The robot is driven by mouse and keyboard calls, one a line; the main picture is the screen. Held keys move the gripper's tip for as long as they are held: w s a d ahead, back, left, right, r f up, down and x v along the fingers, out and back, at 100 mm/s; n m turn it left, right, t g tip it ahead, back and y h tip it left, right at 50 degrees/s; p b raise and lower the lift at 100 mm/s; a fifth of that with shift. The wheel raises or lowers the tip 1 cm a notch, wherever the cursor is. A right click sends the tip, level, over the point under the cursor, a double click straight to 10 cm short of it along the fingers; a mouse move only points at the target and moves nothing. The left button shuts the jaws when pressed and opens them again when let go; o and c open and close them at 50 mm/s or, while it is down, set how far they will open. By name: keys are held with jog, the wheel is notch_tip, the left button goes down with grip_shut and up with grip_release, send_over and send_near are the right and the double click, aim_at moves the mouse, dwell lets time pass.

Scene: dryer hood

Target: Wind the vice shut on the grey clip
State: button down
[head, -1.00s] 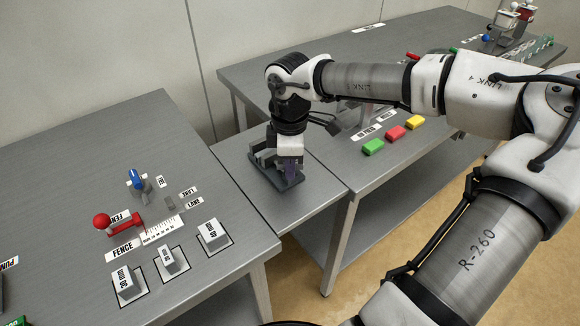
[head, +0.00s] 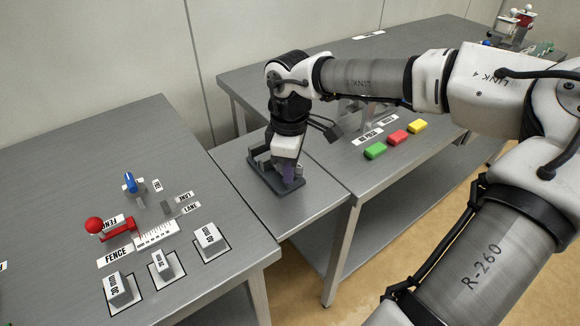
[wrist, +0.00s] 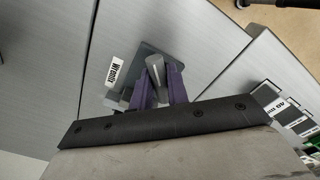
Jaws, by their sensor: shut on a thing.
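The vice (head: 262,175) is a dark grey fixture with a flat base and upright parts on the small middle table. My gripper (head: 291,174) reaches down onto its right side. In the wrist view, the two purple fingers (wrist: 158,88) are shut on a grey bar (wrist: 154,66), which looks like the vice's handle. The vice's dark base (wrist: 180,66) shows behind them. I cannot make out the grey clip in the vice, because my gripper and the vice's upright parts hide the space between the jaws.
The left table holds a red-knobbed fence slide (head: 118,228), a blue knob (head: 130,182) and several grey labelled blocks. The middle table's front part is bare.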

jog(key=shift+f+m+b, duration=0.15)
jog(key=shift+m+b, duration=0.35)
jog(key=shift+m, duration=0.7)
jog(key=c, duration=1.3)
grip_release()
jog(key=shift+r+p, duration=1.85)
jog(key=shift+r, duration=1.35)
jog(key=shift+s+f, duration=0.1)
